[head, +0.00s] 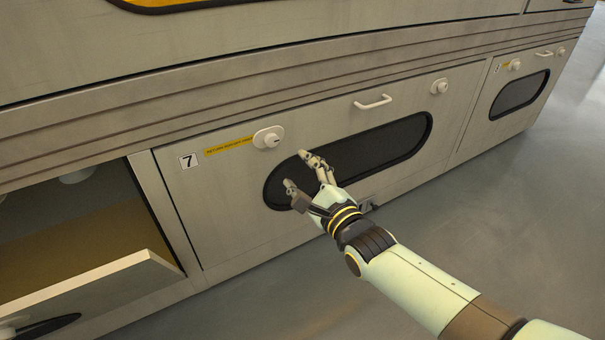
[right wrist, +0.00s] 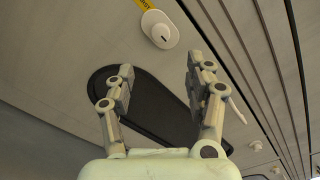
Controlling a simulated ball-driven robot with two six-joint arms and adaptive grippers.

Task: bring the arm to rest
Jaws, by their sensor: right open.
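My right gripper (head: 297,170) is open and empty in front of the closed panel of compartment 7 (head: 225,215). In the head view its fingers overlap the left part of the panel's dark oval window (head: 385,145). The right wrist view shows both fingers (right wrist: 155,88) spread apart with nothing between them. The window (right wrist: 150,105) and a white knob (right wrist: 160,28) lie beyond them. I cannot tell the exact gap between fingertips and panel. My left gripper is not in view.
A white knob (head: 268,137) and a handle (head: 372,102) stick out from the panel. At left, an open compartment has its door (head: 100,285) folded down and outward. Another closed panel with a window (head: 518,94) is at right. The grey floor (head: 500,220) is clear.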

